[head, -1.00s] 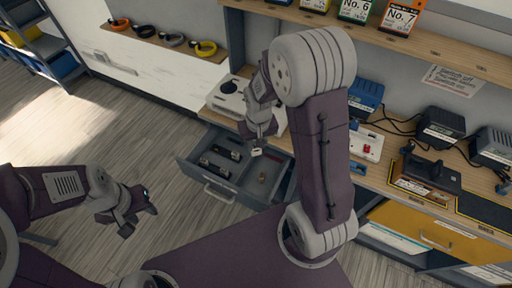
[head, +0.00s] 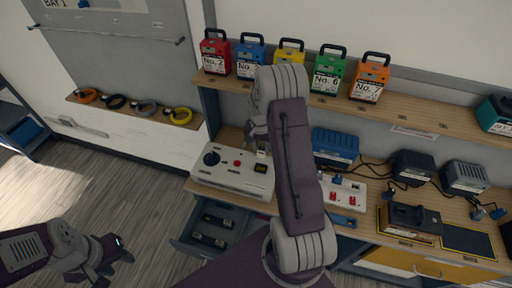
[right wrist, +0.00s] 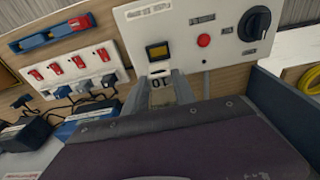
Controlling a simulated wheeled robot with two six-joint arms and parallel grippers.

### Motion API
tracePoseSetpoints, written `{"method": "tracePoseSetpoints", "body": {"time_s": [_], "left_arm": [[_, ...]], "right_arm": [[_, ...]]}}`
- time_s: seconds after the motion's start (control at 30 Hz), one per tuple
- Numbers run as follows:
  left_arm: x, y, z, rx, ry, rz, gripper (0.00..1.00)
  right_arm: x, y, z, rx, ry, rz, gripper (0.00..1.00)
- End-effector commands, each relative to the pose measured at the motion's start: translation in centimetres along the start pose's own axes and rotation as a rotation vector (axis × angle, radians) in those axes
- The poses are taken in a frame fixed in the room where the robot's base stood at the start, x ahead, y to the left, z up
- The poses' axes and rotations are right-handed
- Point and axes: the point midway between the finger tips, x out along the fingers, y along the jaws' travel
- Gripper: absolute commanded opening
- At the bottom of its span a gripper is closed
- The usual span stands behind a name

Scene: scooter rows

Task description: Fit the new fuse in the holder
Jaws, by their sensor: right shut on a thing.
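My right gripper (right wrist: 163,92) is shut on a small pale fuse (right wrist: 160,82) marked "10", in the right wrist view. In the head view the right gripper (head: 260,150) hangs over the white control box (head: 213,176), close to its right part. The box has a dark dial, a red button and a small yellow-and-black square (right wrist: 158,51), just beyond the fuse in the wrist view. I cannot tell whether this square is the holder, or whether fuse and box touch. My left gripper (head: 117,262) is open and empty at lower left, over the floor.
An open grey drawer (head: 180,244) with dark cylinders sits below the bench. A white panel with red switches (head: 345,193), a blue box (head: 335,146) and black chargers stand right of the control box. Coloured numbered boxes (head: 327,75) line the shelf above.

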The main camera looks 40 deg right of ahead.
Motion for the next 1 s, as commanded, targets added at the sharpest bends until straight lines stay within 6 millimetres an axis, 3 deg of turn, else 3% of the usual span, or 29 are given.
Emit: {"method": "tracePoseSetpoints", "body": {"time_s": [0.27,0.6,1.0], "left_arm": [[1.8,0.0,0.2,0.000,0.000,0.000,0.40],[5.4,-0.1,0.5,0.000,0.000,0.000,0.40],[5.6,-0.1,0.6,0.000,0.001,0.000,0.40]], "right_arm": [[2.1,-0.1,0.3,-0.003,0.000,-0.001,0.00],[6.6,0.0,0.9,-0.004,0.000,0.000,0.00],[7.0,-0.1,0.9,-0.004,0.001,-0.001,0.00]]}}
